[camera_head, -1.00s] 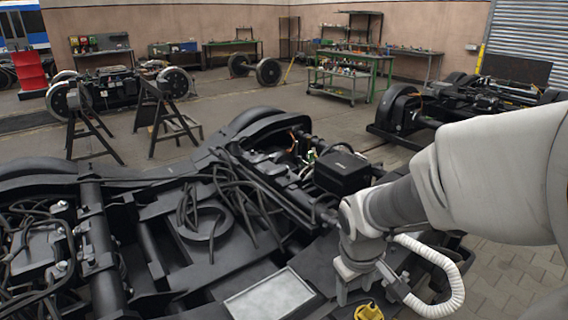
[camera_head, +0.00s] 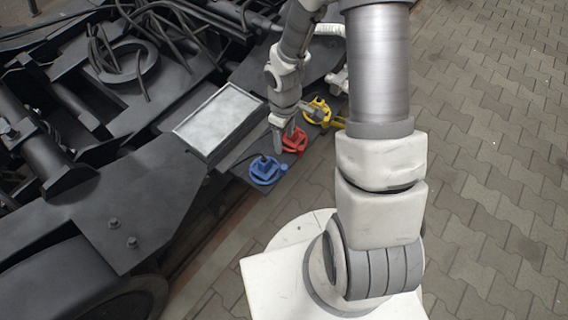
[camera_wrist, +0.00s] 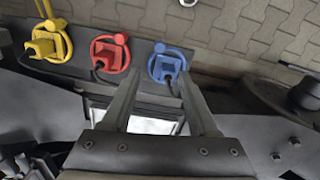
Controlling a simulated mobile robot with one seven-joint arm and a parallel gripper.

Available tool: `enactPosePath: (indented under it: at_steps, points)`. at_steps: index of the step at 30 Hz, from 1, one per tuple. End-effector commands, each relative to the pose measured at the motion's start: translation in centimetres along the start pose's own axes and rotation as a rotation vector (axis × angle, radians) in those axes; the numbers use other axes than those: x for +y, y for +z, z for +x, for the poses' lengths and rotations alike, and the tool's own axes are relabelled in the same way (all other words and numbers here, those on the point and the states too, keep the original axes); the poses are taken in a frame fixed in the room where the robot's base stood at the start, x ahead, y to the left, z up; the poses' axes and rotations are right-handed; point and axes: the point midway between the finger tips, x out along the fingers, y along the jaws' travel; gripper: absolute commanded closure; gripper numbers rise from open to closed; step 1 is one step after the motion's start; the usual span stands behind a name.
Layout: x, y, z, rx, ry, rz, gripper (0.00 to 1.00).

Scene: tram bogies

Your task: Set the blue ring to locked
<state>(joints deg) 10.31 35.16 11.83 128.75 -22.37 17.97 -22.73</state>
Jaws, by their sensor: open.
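The blue ring (camera_head: 266,181) surrounds a blue plug on a dark plate, the nearest of three coloured rings in the head view. In the wrist view the blue ring (camera_wrist: 152,68) is the rightmost, with a round knob at its top and a dark cable below the plug. My gripper (camera_head: 281,138) is beside the red ring in the head view, apart from the blue one. In the wrist view my gripper (camera_wrist: 160,84) is open, with nothing between its fingers; the blue ring shows beyond the fingertips, nearer the right one. I cannot tell any locked mark.
A red ring (camera_head: 303,144) and a yellow ring (camera_head: 319,99) stand in line with the blue one. A grey-topped box (camera_head: 220,119) lies left of the row. The dark bogie frame (camera_head: 120,215) fills the left. Paved floor (camera_head: 490,150) on the right is clear.

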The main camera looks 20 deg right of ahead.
Motion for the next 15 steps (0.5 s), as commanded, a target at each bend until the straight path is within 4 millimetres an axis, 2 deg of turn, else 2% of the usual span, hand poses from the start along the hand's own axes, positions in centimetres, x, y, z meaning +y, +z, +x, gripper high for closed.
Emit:
enactPosePath:
  at_steps: [1, 3, 15]
  points:
    - [-0.1, 0.0, 1.6, -0.003, -0.003, -0.002, 0.4]
    - [-0.1, 0.0, 3.2, -0.002, -0.002, -0.003, 0.4]
    - [0.0, 0.0, 11.5, -0.002, -0.001, -0.001, 0.4]
